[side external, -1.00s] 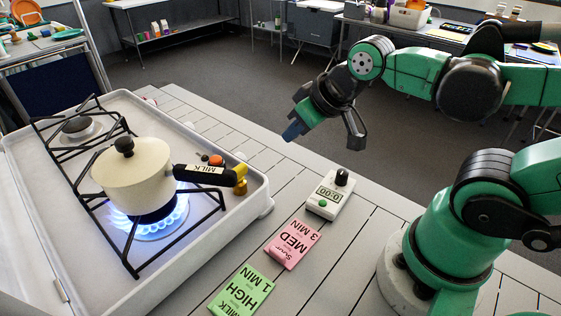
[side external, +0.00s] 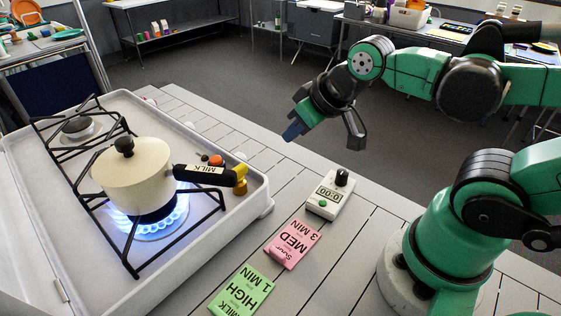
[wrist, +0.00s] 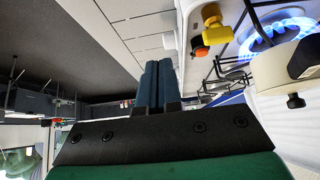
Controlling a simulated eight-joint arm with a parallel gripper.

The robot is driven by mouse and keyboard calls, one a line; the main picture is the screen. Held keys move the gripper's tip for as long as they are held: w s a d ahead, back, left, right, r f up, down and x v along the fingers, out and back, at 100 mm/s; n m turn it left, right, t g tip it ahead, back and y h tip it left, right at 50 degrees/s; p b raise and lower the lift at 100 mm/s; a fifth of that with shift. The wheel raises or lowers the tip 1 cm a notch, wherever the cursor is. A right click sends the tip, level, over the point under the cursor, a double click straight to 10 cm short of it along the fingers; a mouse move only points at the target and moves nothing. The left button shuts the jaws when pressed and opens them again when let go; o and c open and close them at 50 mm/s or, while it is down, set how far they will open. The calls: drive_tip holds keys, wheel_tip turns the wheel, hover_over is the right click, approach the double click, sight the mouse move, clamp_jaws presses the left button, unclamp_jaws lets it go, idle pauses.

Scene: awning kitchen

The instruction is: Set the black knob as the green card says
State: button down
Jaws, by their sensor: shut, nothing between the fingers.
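A white timer (side external: 331,196) lies on the slatted counter. Its display reads 0:00; it has a green button and an upright black knob (side external: 342,177). The green card (side external: 242,292) lies at the front edge of the view and reads HIGH, 1 MIN, with MILK partly cut off. My gripper (side external: 294,131) is shut and empty, in the air beyond the timer and up to its left, touching nothing. In the wrist view its blue fingers (wrist: 157,72) are pressed together. The timer and the card are not visible in the wrist view.
A pink card (side external: 293,244) reads MED, 3 MIN. A cream pot (side external: 136,178) sits over a blue flame on the white stove (side external: 235,216); its handle is labelled MILK. An orange knob (side external: 215,160) and a yellow handle (side external: 240,175) are at the stove's right side.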

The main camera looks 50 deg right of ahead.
drive_tip(key=c, duration=1.2)
unclamp_jaws()
drive_tip(key=o, duration=0.6)
drive_tip(key=d+f+g, duration=0.1)
drive_tip(key=s+d+g, duration=0.1)
drive_tip(key=shift+d+f+h, duration=0.3)
drive_tip(key=shift+d+f, duration=0.05)
drive_tip(key=n+g, duration=0.1)
drive_tip(key=g, duration=0.4)
hover_over(343, 171)
wheel_tip(343, 171, down, 4)
drive_tip(key=shift+r, duration=0.1)
drive_tip(key=shift+f, duration=2.8)
clamp_jaws()
